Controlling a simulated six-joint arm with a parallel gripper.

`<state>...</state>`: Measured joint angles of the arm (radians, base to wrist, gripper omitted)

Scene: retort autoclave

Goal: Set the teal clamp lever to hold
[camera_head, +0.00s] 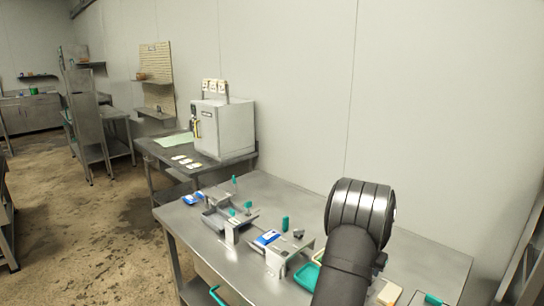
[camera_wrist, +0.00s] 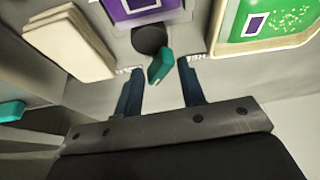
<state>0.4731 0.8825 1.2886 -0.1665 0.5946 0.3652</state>
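In the wrist view a teal lever (camera_wrist: 160,65) stands out from a round dark pivot (camera_wrist: 149,38). My gripper (camera_wrist: 160,75) is open, with one dark blue finger on each side of the lever. A gap shows between the lever and each finger, so neither is seen touching it. In the head view my arm covers the gripper and the spot it works at. Several other teal handles show on the table there, one upright (camera_head: 285,223) left of my arm. I cannot tell the lever's setting, as no hold mark is readable.
In the wrist view a purple panel (camera_wrist: 145,8) is beyond the pivot, a green-faced tray (camera_wrist: 262,22) at right and cream blocks (camera_wrist: 70,40) at left. In the head view metal fixtures (camera_head: 277,260) crowd the steel table (camera_head: 300,205); its back strip is clear.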

